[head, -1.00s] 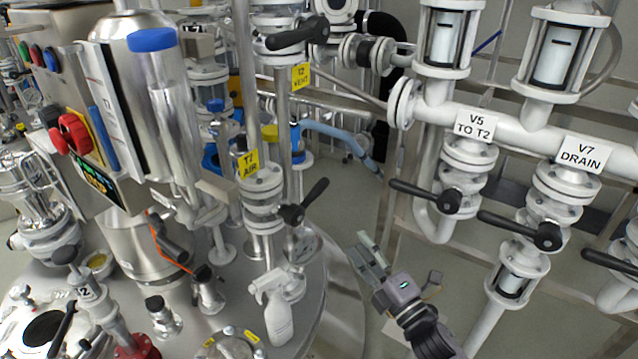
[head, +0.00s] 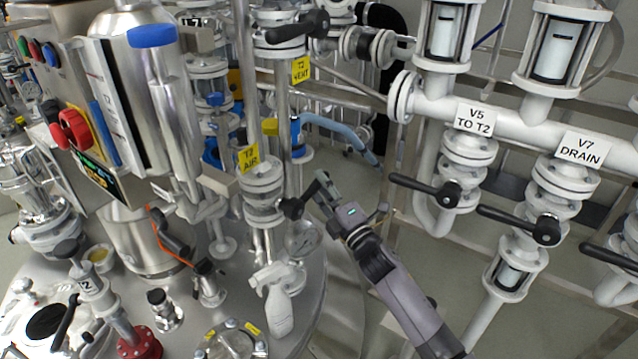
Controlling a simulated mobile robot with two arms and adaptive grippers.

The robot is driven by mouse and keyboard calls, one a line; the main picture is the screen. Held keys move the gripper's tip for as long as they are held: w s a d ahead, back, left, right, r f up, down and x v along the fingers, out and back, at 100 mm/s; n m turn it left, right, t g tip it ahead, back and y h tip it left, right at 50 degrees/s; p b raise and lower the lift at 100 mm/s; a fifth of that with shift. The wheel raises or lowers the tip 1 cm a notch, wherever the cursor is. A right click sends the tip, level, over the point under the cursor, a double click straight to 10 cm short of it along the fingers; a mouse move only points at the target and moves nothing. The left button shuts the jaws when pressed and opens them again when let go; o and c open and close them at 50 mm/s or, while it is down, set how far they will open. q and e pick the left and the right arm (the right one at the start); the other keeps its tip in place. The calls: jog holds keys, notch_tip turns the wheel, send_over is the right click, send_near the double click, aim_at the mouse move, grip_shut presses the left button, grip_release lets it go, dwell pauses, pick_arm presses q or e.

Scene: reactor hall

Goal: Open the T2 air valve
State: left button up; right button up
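The T2 air valve (head: 262,198) is a white flanged valve on a vertical pipe in the head view, under a yellow "T2 AIR" tag (head: 249,159). Its black handle shows mainly at the hub (head: 291,208) on the valve's right side. The handle's outer end is mostly hidden by my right gripper. My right gripper (head: 319,188) is at the handle, its fingers reaching up and left from the lower right. The fingers overlap the handle in the picture, and whether they are closed on it cannot be seen. My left gripper is not in view.
A white spray bottle (head: 277,300) stands on the steel vessel top below the valve. The T2 vent valve handle (head: 297,27) is above. The V5 (head: 440,191) and V7 handles (head: 530,224) are to the right. Open floor lies between.

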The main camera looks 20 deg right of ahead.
jog(key=shift+w+a+r, duration=0.15)
jog(key=shift+w, duration=0.4)
jog(key=shift+c, duration=0.6)
grip_shut()
